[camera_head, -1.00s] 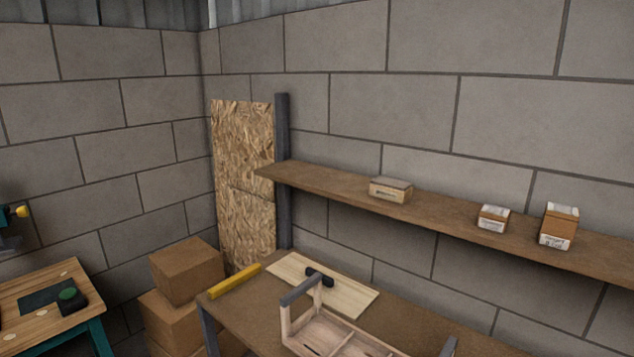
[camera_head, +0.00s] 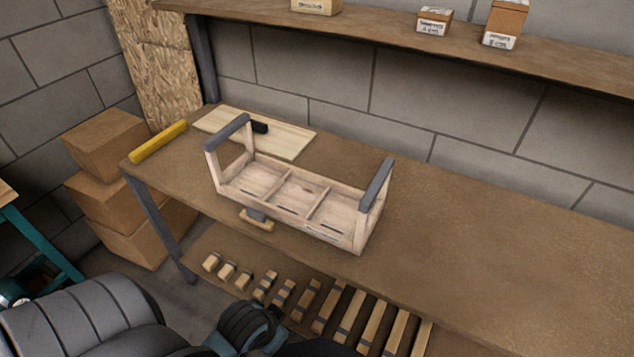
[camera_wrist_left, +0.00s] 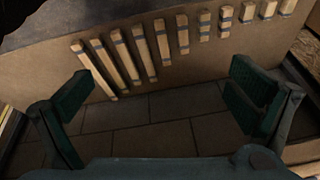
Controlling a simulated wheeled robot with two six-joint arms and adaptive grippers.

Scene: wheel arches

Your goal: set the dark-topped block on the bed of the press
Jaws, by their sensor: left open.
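My left gripper (camera_wrist_left: 163,92) is open and empty in the left wrist view, with both green-padded fingers well apart above a grey tiled floor. A small piece with a dark grey top and a pale wooden strip (camera_head: 257,222) sits at the front of the bench, against the tray; I cannot tell if it is the dark-topped block. A black object (camera_head: 260,127) lies on a pale board (camera_head: 297,142) behind the tray. I cannot make out a press or its bed in the present views. My right gripper is not in view.
A wooden tray (camera_head: 332,222) with compartments and two grey-topped uprights stands on the workbench (camera_head: 480,245). A yellow bar (camera_head: 158,141) lies at the bench's left end. Banded wooden strips (camera_head: 352,315) lie on a lower shelf. Cardboard boxes (camera_head: 105,145) stand left. The bench's right side is clear.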

